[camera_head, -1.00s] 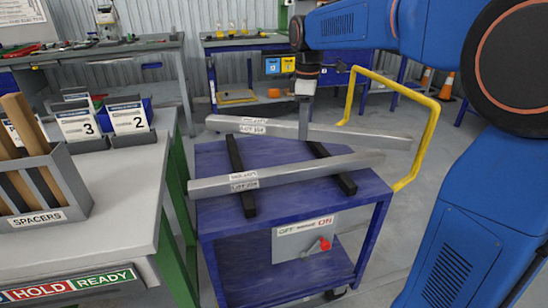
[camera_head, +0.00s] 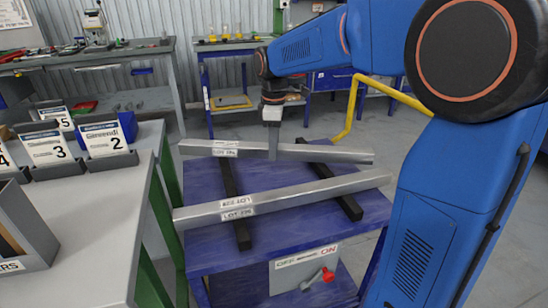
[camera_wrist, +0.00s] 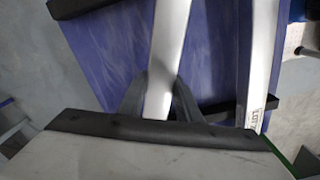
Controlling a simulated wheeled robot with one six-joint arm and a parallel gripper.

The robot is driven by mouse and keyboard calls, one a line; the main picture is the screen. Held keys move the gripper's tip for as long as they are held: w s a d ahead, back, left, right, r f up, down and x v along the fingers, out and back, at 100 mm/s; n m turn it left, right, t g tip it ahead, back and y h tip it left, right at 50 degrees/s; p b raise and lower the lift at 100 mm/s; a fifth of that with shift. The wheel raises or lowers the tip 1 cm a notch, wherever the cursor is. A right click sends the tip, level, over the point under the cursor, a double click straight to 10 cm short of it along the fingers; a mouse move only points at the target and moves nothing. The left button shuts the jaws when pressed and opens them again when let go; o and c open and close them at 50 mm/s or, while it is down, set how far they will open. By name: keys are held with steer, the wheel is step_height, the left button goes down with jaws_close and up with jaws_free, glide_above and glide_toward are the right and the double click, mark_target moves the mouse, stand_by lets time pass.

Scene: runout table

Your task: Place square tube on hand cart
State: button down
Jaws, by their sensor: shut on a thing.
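A long grey square tube with a white label near its left end (camera_head: 330,154) lies across the far part of the blue hand cart (camera_head: 215,257). My gripper (camera_head: 273,152) is shut on it near its middle, from above. In the wrist view this tube (camera_wrist: 165,60) runs between the two dark fingers. It crosses both black bars on the cart; I cannot tell whether it touches them. A second, labelled square tube (camera_head: 310,192) rests across the bars nearer the front, apart from the held one. It also shows in the wrist view (camera_wrist: 257,60).
The two black bars are at the left (camera_head: 240,225) and right (camera_head: 347,203) of the cart top. A yellow handle (camera_head: 349,112) rises behind the cart. A grey bench (camera_head: 95,220) with numbered card holders and a box stands at the left. Workbenches line the back wall.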

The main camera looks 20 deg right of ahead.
steer(key=shift+f, duration=1.75)
steer(key=shift+f, duration=0.1)
steer(key=c, duration=1.3)
jaws_free()
